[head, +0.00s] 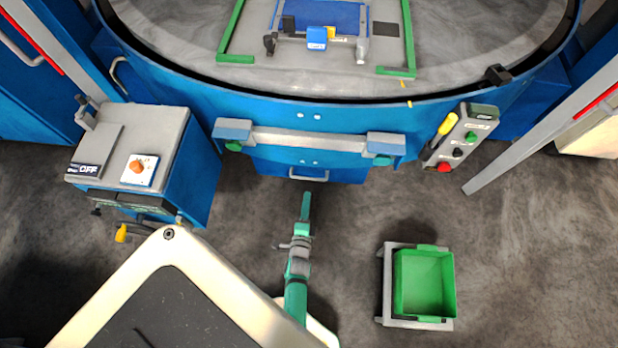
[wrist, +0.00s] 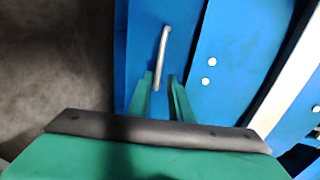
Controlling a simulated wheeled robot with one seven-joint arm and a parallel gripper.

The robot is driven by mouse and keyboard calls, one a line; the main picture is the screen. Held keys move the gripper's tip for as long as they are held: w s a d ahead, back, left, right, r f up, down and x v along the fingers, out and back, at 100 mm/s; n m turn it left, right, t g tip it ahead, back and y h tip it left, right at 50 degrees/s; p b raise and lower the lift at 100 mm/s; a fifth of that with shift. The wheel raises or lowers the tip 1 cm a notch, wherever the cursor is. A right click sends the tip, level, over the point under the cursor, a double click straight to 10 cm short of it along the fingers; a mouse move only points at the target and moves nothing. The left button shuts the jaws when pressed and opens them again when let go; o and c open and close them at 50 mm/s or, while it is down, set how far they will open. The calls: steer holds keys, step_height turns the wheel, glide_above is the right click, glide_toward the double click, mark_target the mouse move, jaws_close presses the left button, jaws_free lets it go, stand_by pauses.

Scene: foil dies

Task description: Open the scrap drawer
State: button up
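The scrap drawer (head: 312,170) is a blue front below the round machine table, with a small grey bar handle (head: 309,178). It looks flush with the machine. In the wrist view the drawer front (wrist: 142,35) fills the middle, with its handle (wrist: 163,50) running nearly upright. My gripper (head: 306,196) is green and points at the handle from the front. In the wrist view my gripper (wrist: 162,82) has its two fingers apart, with the lower end of the handle between or just beyond their tips. I cannot tell whether they touch it.
A blue cabinet (head: 197,170) with an OFF panel and orange knob stands at left. A green bin (head: 425,283) on a grey stand is on the floor at right. A button box (head: 462,138) hangs right of the drawer. The floor before the drawer is clear except for my arm.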

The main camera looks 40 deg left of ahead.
mark_target(309, 178)
steer(key=x, duration=1.1)
steer(key=shift+a, duration=0.25)
jaws_close()
